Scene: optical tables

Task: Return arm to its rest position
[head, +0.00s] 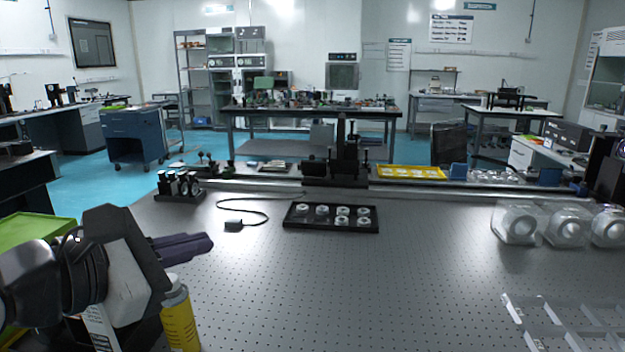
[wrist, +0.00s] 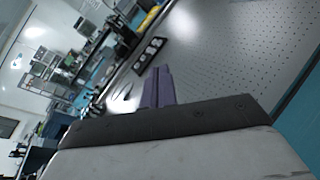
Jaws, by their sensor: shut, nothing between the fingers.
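My gripper (head: 186,246) is at the left of the head view, raised over the left side of the perforated optical table (head: 330,270). Its dark purple fingers lie together, with nothing between them, and point right. In the wrist view the shut fingers (wrist: 158,88) show at the middle, with the table beyond, strongly tilted. My arm enters from the left edge of the head view. It hides part of a yellow canister (head: 179,318) that stands just below the gripper.
A black tray (head: 331,227) of round white-rimmed parts lies mid-table. Clear containers (head: 515,224) stand at the right, and a clear rack (head: 560,322) lies front right. A dark optics stand (head: 347,155) and yellow tray (head: 411,172) are at the back. A green bin (head: 30,231) is left. The table's centre is clear.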

